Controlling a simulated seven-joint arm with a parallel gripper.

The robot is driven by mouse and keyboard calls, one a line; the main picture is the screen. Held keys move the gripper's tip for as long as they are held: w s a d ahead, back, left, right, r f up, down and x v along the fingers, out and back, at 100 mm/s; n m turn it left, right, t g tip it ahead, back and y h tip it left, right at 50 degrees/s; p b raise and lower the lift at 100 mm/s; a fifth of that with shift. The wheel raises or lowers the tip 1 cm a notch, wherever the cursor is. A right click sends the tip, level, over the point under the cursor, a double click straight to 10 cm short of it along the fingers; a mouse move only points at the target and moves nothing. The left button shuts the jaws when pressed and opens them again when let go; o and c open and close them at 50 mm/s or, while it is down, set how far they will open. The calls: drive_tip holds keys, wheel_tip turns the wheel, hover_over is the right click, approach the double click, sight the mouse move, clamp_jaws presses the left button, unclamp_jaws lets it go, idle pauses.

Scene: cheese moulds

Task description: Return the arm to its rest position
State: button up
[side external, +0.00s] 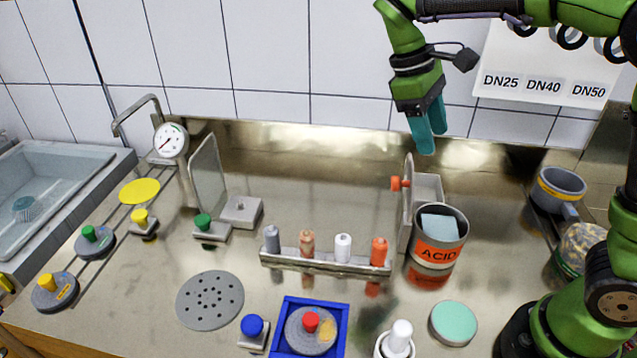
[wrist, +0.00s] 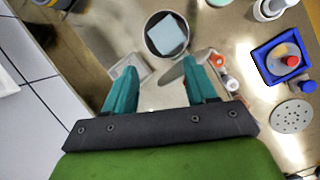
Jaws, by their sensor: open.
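My green arm reaches in from the upper right in the side view. My gripper (side external: 428,127) has teal fingers and hangs well above the back of the steel worktop, close to the tiled wall. In the wrist view the two teal fingers of my gripper (wrist: 163,90) stand wide apart with nothing between them. The gripper is open and touches nothing that I can see. The ACID tin (side external: 438,249), with a pale blue block (side external: 440,228) in it, stands below and to the right of the fingers. The tin also shows beyond the fingertips in the wrist view (wrist: 148,40).
A steel upright with an orange knob (side external: 397,184) stands below the gripper. A rack (side external: 325,262) holds several coloured cylinders. A blue tray (side external: 279,340) holds a grey disc with a red knob. A grey pot (side external: 558,190) stands right.

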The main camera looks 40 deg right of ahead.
drive_tip(key=s+a+f+m+t+y, duration=0.1)
drive_tip(key=s+a+m+t+y, duration=0.1)
drive_tip(key=s+m+t+y, duration=0.2)
drive_tip(key=s+m+t, duration=0.3)
drive_tip(key=s+t, duration=0.3)
drive_tip(key=t, duration=0.1)
drive_tip(key=shift+s+a+m+y, duration=0.15)
drive_tip(key=shift+a+m+y, duration=0.05)
drive_tip(key=shift+m+y, duration=0.2)
